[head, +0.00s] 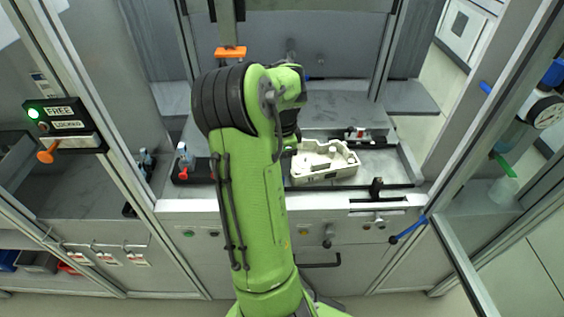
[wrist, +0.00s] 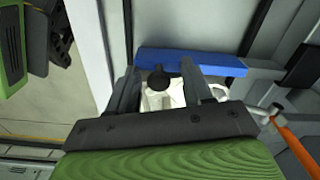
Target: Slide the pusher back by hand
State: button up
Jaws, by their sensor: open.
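My gripper (wrist: 160,72) shows in the wrist view with its two dark fingers apart. A black round knob (wrist: 157,80) on a short stem appears between the fingers, and I cannot tell whether they touch it. A blue bar (wrist: 192,62) lies just beyond the fingertips; I cannot tell for certain whether bar and knob together are the pusher. A whitish part (wrist: 168,98) shows behind the knob. In the head view my green arm hides my gripper and the knob.
A cream moulded tray (head: 325,162) lies on the grey line bed right of my arm. An orange block (head: 230,52) hangs from a column. A lit FREE/LOCKED panel (head: 62,120) with an orange lever is on the left frame post. Frame posts bound both sides.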

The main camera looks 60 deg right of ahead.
grip_shut()
dwell(0.3)
jog(key=w+a+p, duration=0.1)
jog(key=w, duration=0.2)
jog(key=w+a+p, duration=0.1)
jog(key=w+a, duration=0.1)
jog(key=w, duration=0.1)
jog(key=w+a+p, duration=0.1)
jog(key=w+a, duration=0.1)
jog(key=w, duration=0.2)
jog(key=shift+w+a+r+p, duration=0.1)
jog(key=shift+p, duration=0.3)
grip_release()
jog(key=shift+w+a, duration=0.1)
